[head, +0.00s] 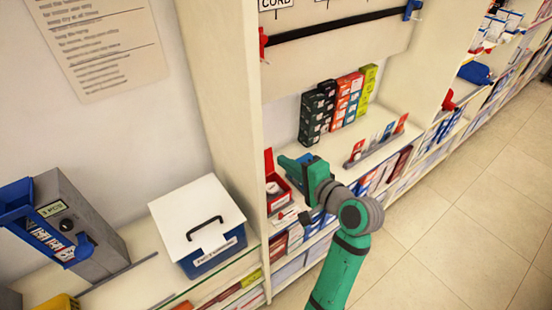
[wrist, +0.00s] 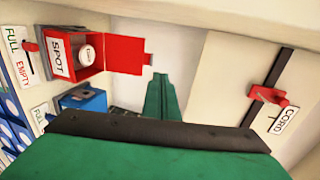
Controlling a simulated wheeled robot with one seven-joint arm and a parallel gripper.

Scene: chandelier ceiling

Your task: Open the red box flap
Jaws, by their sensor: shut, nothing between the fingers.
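The red box (wrist: 72,44), with a "SPOT" label, is at the upper left of the wrist view. Its red flap (wrist: 125,54) stands swung out from the box's edge, and a white round item shows inside. In the head view the red box (head: 281,200) is on the shelf left of my gripper, with the flap (head: 268,162) raised behind it. My green gripper (wrist: 160,82) is shut and empty, its tips just past the flap's small end tab. I cannot tell whether they touch. In the head view my gripper (head: 284,162) points left, close to the flap.
A blue box (wrist: 86,101) sits beside the red one. Stacked small cartons (head: 338,100) stand farther back on the shelf. A "CORD" sign (wrist: 284,120) and red clip (wrist: 272,96) are at the right. A white-lidded blue box (head: 205,225) stands left of the divider (head: 225,110).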

